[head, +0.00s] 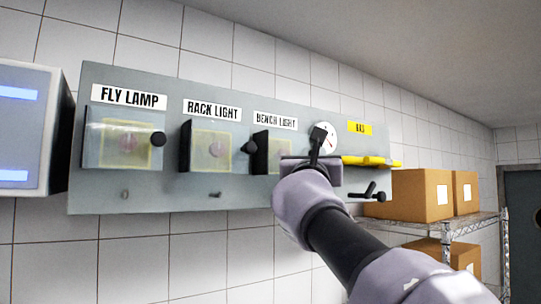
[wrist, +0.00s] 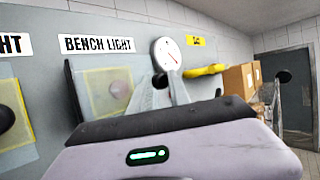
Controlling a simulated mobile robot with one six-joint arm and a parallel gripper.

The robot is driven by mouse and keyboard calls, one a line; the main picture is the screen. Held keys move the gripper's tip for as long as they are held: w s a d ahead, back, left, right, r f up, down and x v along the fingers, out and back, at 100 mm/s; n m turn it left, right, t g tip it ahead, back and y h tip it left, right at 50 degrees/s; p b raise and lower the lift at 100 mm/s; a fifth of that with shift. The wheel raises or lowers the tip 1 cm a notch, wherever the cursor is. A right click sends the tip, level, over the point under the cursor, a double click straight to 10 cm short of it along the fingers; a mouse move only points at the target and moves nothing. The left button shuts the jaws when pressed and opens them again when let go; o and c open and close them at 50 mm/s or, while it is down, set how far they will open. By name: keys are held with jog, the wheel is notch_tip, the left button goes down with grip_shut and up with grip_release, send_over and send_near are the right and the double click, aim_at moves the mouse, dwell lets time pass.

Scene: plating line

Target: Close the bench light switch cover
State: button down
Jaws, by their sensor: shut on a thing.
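The bench light switch cover (wrist: 97,108) is a see-through pane with a dark upright edge at its left, under the "BENCH LIGHT" label. A yellow plate and a pinkish round switch (wrist: 120,90) show at it. It also shows in the head view (head: 260,153), left of my gripper. My gripper (wrist: 165,88) is at the right of the cover, its fingers shut on a small black knob (wrist: 160,80). In the head view my gripper (head: 318,140) hides the right part of this area. I cannot tell how far the cover stands off the panel.
The fly lamp cover (head: 100,155) and rack light cover (head: 185,150) sit to the left on the grey panel (head: 170,195). A gauge (wrist: 166,54) and a yellow lever (head: 370,160) are to the right. Cardboard boxes (head: 420,195) stand on a shelf farther right.

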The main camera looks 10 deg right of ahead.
jog(key=shift+s+d+r, duration=0.15)
jog(key=shift+d+r, duration=0.1)
jog(key=c, duration=1.4)
grip_release()
jog(key=shift+s+d, duration=0.1)
jog(key=shift+d, duration=0.1)
jog(key=shift+o, duration=0.7)
jog(key=shift+s+d, duration=0.1)
jog(key=shift+d, duration=0.35)
jog(key=shift+a, duration=0.25)
jog(key=shift+d, duration=0.1)
jog(key=shift+w+f, duration=0.25)
jog(key=shift+f, duration=0.05)
